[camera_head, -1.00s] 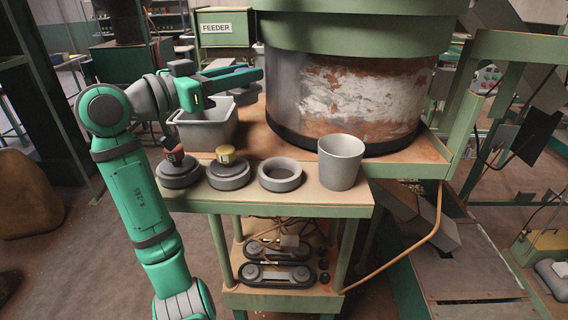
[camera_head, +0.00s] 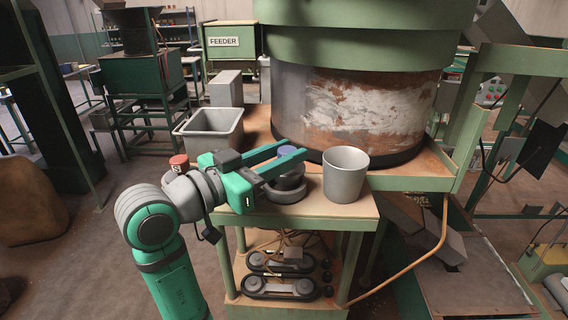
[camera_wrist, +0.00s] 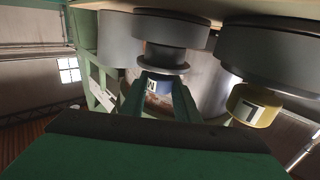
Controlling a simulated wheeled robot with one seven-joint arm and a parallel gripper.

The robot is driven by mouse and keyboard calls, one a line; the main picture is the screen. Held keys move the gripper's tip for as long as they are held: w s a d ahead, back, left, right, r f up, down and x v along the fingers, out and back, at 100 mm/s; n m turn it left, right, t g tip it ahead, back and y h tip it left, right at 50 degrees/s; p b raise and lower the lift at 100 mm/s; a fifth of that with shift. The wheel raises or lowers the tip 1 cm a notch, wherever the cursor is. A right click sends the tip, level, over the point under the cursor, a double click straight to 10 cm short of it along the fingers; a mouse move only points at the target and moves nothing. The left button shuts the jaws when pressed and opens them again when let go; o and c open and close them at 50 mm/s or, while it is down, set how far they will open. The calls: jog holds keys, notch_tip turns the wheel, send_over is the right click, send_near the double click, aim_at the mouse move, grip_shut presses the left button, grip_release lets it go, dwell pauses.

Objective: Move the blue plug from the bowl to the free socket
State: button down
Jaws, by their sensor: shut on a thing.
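The blue plug (camera_head: 284,153) is between the fingers of my gripper (camera_head: 291,156), which is shut on it. Its grey lower body is at the grey ring socket (camera_head: 284,197) on the front ledge, left of the grey cup. The wrist view shows the blue face (camera_wrist: 160,83) between the fingertips and the plug's dark stem lined up with the ring (camera_wrist: 172,28). The plug looks upright. I cannot tell whether it is fully seated or slightly above. A grey rectangular bin (camera_head: 184,141) stands farther back; no plug shows in it.
The grey cup (camera_head: 345,177) stands close to the right of the socket. A red plug (camera_head: 179,161) is at the left, partly hidden by my arm. A yellow plug (camera_wrist: 254,106) shows in the wrist view in a neighbouring socket. The large hopper (camera_head: 355,110) stands close behind.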

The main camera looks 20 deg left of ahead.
jog(key=shift+f, duration=1.15)
jog(key=shift+f, duration=0.1)
jog(key=c, duration=1.4)
grip_release()
jog(key=shift+o, duration=0.2)
jog(key=v, duration=1.2)
jog(key=shift+a, duration=0.1)
